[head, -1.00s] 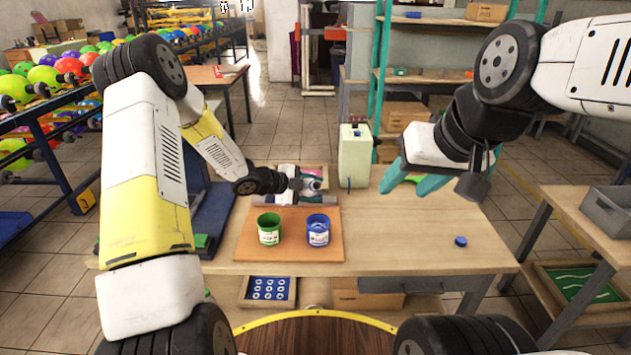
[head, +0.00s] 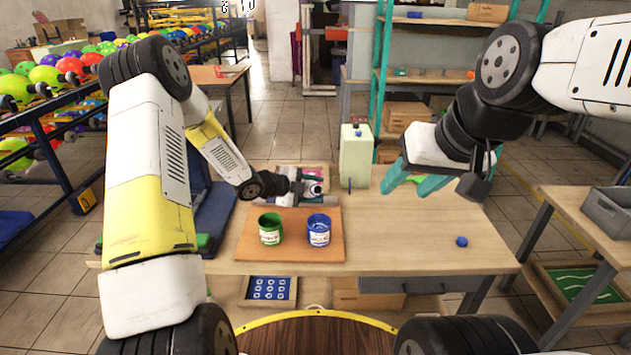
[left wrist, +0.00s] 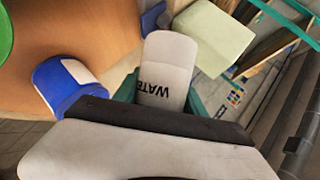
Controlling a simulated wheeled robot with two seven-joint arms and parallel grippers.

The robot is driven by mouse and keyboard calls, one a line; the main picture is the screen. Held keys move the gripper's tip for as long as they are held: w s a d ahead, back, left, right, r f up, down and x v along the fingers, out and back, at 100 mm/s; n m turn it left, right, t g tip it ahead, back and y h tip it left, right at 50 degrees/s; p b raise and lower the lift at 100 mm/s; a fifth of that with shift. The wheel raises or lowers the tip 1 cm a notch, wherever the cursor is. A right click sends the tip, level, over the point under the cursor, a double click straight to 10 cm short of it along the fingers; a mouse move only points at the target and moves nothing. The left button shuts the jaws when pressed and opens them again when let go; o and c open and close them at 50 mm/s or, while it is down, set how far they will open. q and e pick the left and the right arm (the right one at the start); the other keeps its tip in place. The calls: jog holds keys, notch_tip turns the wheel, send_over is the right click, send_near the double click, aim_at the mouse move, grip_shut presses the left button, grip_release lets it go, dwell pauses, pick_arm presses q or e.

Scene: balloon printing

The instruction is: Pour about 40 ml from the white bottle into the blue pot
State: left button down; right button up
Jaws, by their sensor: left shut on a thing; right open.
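My left gripper (head: 298,188) is shut on the white bottle (left wrist: 168,62), which has dark lettering in the left wrist view. In the head view the bottle (head: 316,188) is small and partly hidden, behind and above the blue pot (head: 319,230); its exact tilt is hard to tell. The blue pot, with a white label, stands upright on an orange-brown board (head: 252,250). It also shows in the left wrist view (left wrist: 50,88), beside the bottle and apart from it. No liquid stream is visible. My right gripper (head: 405,180) is open and empty above the table's right part.
A green pot (head: 270,230) stands left of the blue pot on the board. A pale green canister (head: 355,157) stands at the table's back. A small blue cap (head: 461,241) lies on the right of the table (head: 410,228), with free room around it.

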pick_arm(q)
jog(key=shift+w, duration=0.1)
dwell(0.3)
jog(key=shift+f+m+t, duration=0.15)
jog(key=shift+m+t, duration=0.15)
jog(key=shift+w+a+f+t, duration=0.1)
jog(key=shift+w+f+t, duration=0.05)
jog(key=shift+t, duration=0.15)
jog(key=shift+m, duration=0.3)
jog(key=shift+w+f+t, duration=0.1)
jog(key=shift+f+t, duration=0.05)
jog(key=shift+t, duration=0.15)
dwell(0.3)
jog(key=shift+f+m, duration=0.15)
jog(key=shift+m, duration=0.25)
